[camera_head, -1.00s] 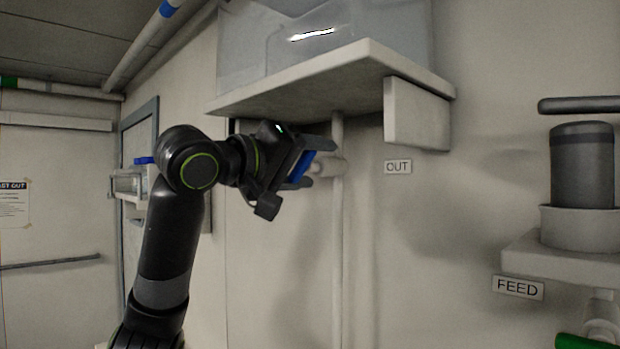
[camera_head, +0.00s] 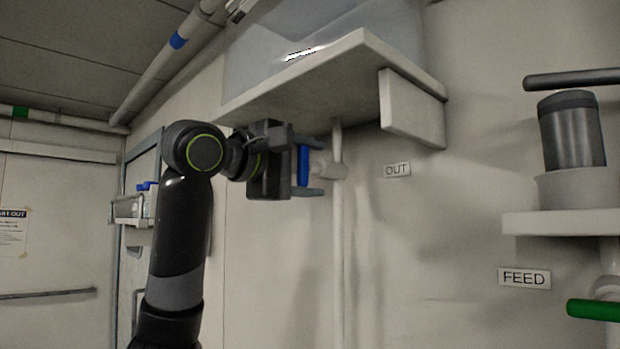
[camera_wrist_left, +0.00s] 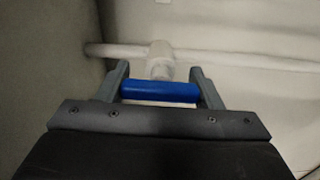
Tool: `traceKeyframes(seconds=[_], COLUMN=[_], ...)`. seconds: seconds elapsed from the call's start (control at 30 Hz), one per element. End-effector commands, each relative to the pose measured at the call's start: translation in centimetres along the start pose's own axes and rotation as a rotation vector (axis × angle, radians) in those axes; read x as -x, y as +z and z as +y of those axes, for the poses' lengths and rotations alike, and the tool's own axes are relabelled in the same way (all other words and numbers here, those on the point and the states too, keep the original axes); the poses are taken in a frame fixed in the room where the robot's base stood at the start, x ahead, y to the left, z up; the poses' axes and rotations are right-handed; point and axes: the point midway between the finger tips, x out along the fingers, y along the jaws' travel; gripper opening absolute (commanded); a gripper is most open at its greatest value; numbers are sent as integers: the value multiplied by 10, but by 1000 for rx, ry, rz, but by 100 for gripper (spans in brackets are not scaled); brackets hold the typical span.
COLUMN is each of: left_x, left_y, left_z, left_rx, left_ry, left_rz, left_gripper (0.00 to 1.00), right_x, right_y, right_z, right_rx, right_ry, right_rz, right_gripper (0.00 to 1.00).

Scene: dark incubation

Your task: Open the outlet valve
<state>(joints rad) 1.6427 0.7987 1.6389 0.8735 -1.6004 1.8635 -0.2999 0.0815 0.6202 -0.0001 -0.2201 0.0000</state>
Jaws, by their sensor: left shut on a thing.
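The outlet valve's blue handle (camera_head: 303,165) sits on a white valve body (camera_head: 328,170) on the vertical white pipe (camera_head: 337,255), left of the OUT label (camera_head: 397,170). My left gripper (camera_head: 318,168) is shut on the blue handle, with one finger above and one below it. In the left wrist view the handle (camera_wrist_left: 160,91) spans between the two fingers, with the valve body (camera_wrist_left: 161,58) just beyond. The handle now lies about parallel to the pipe. My right gripper is not in view.
A white shelf (camera_head: 300,85) with a clear tank (camera_head: 320,35) is above my left gripper. On the right, a grey canister (camera_head: 572,135) stands above the FEED label (camera_head: 524,278) and a green handle (camera_head: 594,310). The wall below the OUT label is clear.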

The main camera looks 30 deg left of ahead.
Motion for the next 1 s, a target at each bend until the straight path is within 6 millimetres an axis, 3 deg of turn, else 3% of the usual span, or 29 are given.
traceKeyframes(seconds=[0.57, 0.6, 0.77, 1.0], left_x=[0, 0, 0, 0], left_y=[0, 0, 0, 0], left_z=[0, 0, 0, -1], left_rx=[37, 37, 36, 35], left_ry=[-2, -2, -2, -1], left_rz=[1, 1, 1, 0], left_gripper=[37, 61, 82, 82], right_x=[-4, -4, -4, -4], right_y=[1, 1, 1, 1], right_z=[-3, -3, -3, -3], right_rx=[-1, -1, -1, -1], right_ry=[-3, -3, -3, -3], right_rz=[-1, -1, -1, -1], right_gripper=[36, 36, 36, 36])
